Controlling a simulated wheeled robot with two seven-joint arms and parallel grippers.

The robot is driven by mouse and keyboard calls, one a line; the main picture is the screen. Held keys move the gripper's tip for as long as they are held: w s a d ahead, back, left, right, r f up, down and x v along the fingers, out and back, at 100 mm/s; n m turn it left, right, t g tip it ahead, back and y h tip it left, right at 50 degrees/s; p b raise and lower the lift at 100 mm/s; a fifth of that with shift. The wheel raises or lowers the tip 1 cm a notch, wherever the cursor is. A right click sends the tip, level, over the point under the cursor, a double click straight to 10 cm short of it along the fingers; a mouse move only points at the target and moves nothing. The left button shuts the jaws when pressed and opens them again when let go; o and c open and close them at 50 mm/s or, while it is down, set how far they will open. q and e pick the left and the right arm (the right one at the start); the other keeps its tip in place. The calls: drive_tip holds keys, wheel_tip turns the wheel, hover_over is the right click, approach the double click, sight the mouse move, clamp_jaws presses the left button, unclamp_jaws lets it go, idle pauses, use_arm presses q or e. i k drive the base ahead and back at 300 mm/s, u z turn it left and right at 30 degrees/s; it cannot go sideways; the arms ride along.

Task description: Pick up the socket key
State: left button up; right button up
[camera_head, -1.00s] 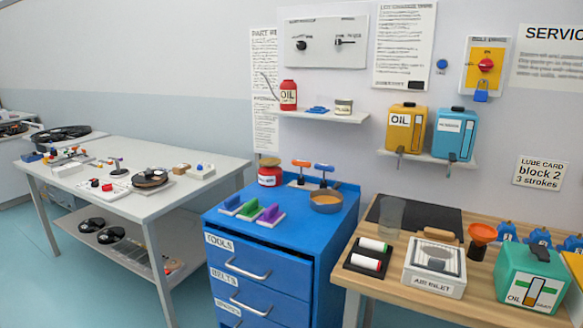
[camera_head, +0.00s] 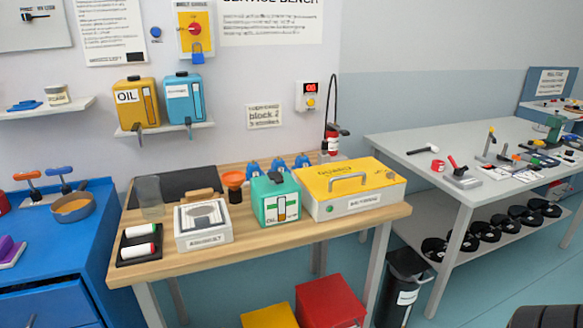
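No label marks a socket key, and I cannot tell for sure which tool it is. Two T-handled tools stand upright on the blue cabinet at the left, one with an orange handle (camera_head: 27,175) and one with a blue handle (camera_head: 59,171). A black-headed tool (camera_head: 423,150) lies on the grey table at the right. Neither of my grippers is in view.
A wooden bench (camera_head: 245,238) in the middle holds a yellow-lidded box (camera_head: 350,185), a green oil can (camera_head: 275,200) and a white air inlet box (camera_head: 203,222). The blue cabinet (camera_head: 50,305) stands left, the grey table (camera_head: 400,142) right. A black bin (camera_head: 402,285) stands between bench and table.

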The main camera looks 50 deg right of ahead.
sight(28, 176)
drive_tip(key=u, duration=1.95)
drive_tip(key=i, duration=1.2)
